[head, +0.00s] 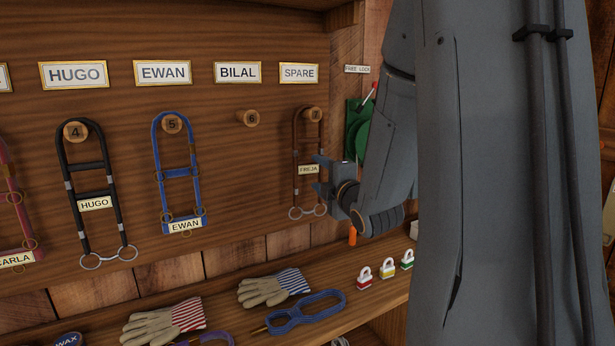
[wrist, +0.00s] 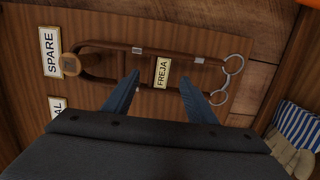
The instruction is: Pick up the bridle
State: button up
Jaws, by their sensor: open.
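A brown bridle (head: 295,160) with a FREJA tag (head: 308,170) hangs from peg 7 (head: 315,114) under the SPARE sign. Its two metal rings hang at the bottom. My gripper (head: 320,175) is at its right side, near tag height. In the wrist view my open gripper (wrist: 160,79) has its two fingers spread, pointing at the bridle (wrist: 195,58) with the FREJA tag (wrist: 161,72) between them. I cannot tell whether the fingertips touch it. Other bridles hang to the left: black HUGO (head: 63,165), blue EWAN (head: 157,150) and red CARLA (head: 10,190).
Peg 6 (head: 248,118) under BILAL is empty. A green object (head: 352,130) hangs beyond the board's right edge.

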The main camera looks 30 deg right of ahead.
aim_at(309, 167)
jog(key=w+p, duration=0.2)
jog(key=w, duration=0.5)
jog(key=shift+w+d, duration=0.1)
jog(key=shift+d, duration=0.1)
jog(key=shift+r, duration=0.1)
grip_shut()
